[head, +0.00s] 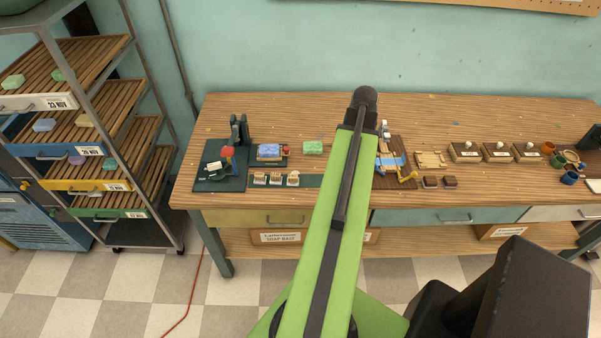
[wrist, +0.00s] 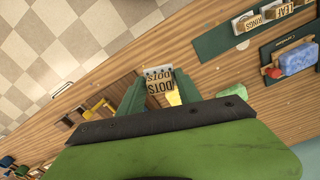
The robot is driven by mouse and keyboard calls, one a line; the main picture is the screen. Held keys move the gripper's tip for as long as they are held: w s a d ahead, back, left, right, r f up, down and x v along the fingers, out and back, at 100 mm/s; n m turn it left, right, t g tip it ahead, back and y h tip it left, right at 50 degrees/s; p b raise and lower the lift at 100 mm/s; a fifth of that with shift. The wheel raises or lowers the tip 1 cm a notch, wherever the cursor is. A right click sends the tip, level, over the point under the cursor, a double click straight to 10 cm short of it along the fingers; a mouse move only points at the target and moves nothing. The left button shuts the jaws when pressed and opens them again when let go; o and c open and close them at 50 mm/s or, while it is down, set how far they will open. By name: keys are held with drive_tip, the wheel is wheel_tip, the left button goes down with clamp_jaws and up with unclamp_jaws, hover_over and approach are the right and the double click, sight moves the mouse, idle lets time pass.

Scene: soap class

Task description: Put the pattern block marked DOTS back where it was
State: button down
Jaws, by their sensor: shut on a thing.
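The DOTS block (wrist: 158,77) is a small pale block whose label reads upside down in the wrist view. My gripper (wrist: 158,90) is shut on it, with a green finger on each side. The head view hides both behind my arm. A dark green strip (head: 311,181) holds several pattern blocks (head: 275,179) toward its left end; its right end is bare where it shows. In the wrist view the strip (wrist: 215,43) is at upper right, apart from the held block, with the RINGS block (wrist: 245,22) and LEAF block (wrist: 281,10) on it.
A tray with a blue soap (head: 269,152) and a green soap (head: 313,147) are behind the strip. A dark stand (head: 238,130) is at left. A brown board with a blue sheet (head: 391,161) and yellow handle (head: 408,177) is right of my arm. Shelves (head: 85,120) stand far left.

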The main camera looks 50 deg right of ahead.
drive_tip(key=shift+w, duration=0.3)
drive_tip(key=shift+a, duration=0.3)
drive_tip(key=a+n, duration=0.3)
drive_tip(key=b, duration=0.8)
hover_over(316, 182)
drive_tip(key=shift+n, duration=0.4)
wheel_tip(316, 182, down, 8)
drive_tip(key=shift+r, duration=0.15)
wheel_tip(316, 182, down, 4)
drive_tip(key=b, duration=0.4)
drive_tip(key=shift+f, duration=0.2)
drive_tip(key=c, duration=0.8)
unclamp_jaws()
drive_tip(key=shift+r, duration=0.1)
